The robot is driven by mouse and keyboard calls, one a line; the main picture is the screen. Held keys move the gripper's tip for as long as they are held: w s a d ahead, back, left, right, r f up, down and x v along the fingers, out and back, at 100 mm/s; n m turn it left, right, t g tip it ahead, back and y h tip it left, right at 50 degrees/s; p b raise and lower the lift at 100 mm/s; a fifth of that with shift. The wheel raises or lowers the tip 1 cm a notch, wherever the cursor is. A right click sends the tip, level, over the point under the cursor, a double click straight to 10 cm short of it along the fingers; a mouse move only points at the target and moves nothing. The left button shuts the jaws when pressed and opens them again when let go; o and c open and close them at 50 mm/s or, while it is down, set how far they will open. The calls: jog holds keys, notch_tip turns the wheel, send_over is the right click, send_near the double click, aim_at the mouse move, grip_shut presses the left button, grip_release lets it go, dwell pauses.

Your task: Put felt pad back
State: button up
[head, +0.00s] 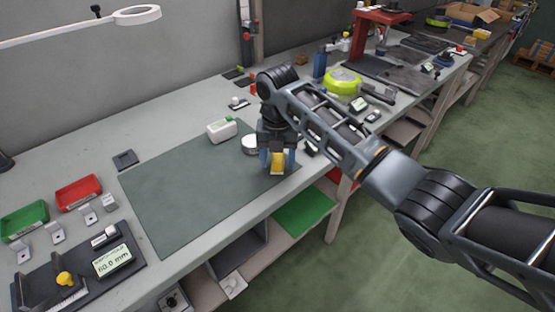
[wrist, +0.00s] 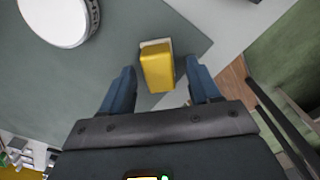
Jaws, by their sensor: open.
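A yellow block with a pale layer at its far end (wrist: 157,68) lies near the corner of the grey-green mat (wrist: 120,85). It is probably the felt pad. In the head view the yellow block (head: 278,168) shows low between the blue fingers of my gripper (head: 277,157). In the wrist view my gripper (wrist: 161,75) is open, with one finger to each side of the block. A gap shows on both sides. I cannot tell how far the fingertips reach down beside it.
A round white-topped piece (head: 249,145) stands on the mat just left of my gripper. A white bottle with a green cap (head: 222,130) is farther left. Red (head: 78,193) and green (head: 24,220) trays and a 60.0 mm gauge (head: 112,261) are at left. The mat's middle is clear.

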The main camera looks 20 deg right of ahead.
aim_at(277, 159)
notch_tip(277, 159, up, 11)
jog(key=shift+r, duration=0.2)
